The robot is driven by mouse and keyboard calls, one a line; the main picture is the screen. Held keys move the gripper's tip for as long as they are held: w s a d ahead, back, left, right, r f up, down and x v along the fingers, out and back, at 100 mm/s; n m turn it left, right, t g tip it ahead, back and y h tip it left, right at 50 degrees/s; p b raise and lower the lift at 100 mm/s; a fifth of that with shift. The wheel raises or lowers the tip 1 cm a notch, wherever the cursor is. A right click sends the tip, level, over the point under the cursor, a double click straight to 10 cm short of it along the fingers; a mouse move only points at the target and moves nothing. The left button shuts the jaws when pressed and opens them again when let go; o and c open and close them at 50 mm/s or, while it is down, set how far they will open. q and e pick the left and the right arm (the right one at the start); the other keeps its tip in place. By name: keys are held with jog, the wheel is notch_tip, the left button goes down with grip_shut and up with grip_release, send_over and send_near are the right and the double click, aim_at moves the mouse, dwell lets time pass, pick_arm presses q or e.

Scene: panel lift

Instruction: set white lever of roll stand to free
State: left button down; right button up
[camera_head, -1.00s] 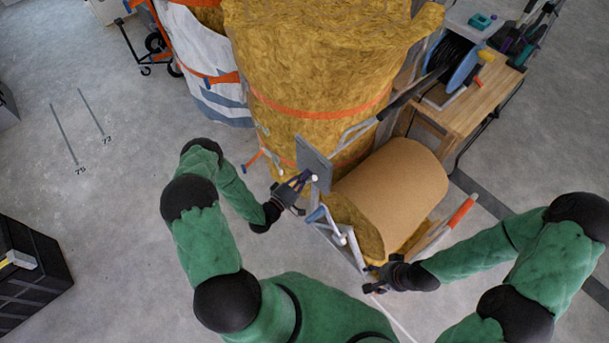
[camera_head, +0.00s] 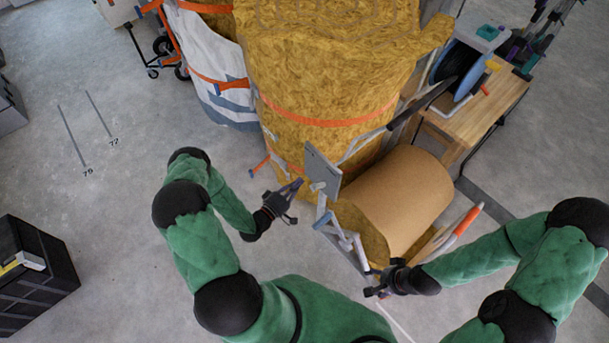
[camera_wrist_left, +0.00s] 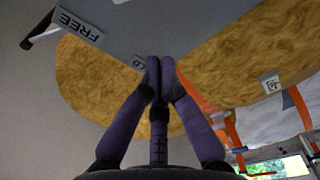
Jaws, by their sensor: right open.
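The roll stand holds a brown roll (camera_head: 395,200) with a grey plate (camera_head: 322,170) at its left end. A small white lever tip (camera_head: 318,186) shows at the plate's lower edge. In the left wrist view the plate bears a FREE label (camera_wrist_left: 80,27) and a partly hidden label ending in "LD". My right gripper (camera_head: 370,283) is open by the stand's front corner.
Tall yellow insulation rolls (camera_head: 325,75) with orange straps stand behind the stand. A wooden bench (camera_head: 475,115) with tools is at the back right. A black crate (camera_head: 35,275) is at the left.

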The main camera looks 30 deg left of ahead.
pick_arm(q)
jog(key=shift+p+v, duration=0.3)
jog(key=shift+v, duration=1.55)
jog(key=shift+d+f, duration=0.1)
jog(key=w+d+f+m+g, duration=0.2)
jog(key=d+f+m+g, duration=0.2)
jog(key=d+g, duration=0.4)
jog(key=s+d+r+m+g, duration=0.1)
jog(key=s+d+g, duration=0.3)
jog(key=s, duration=0.4)
jog(key=s+d+r+m+g, duration=0.1)
jog(key=s+d+m+g, duration=0.3)
jog(key=s, duration=0.4)
jog(key=d+g, duration=0.1)
jog(key=d, duration=0.1)
jog(key=shift+s+d+r+y, duration=0.35)
jog(key=shift+d+y, duration=0.05)
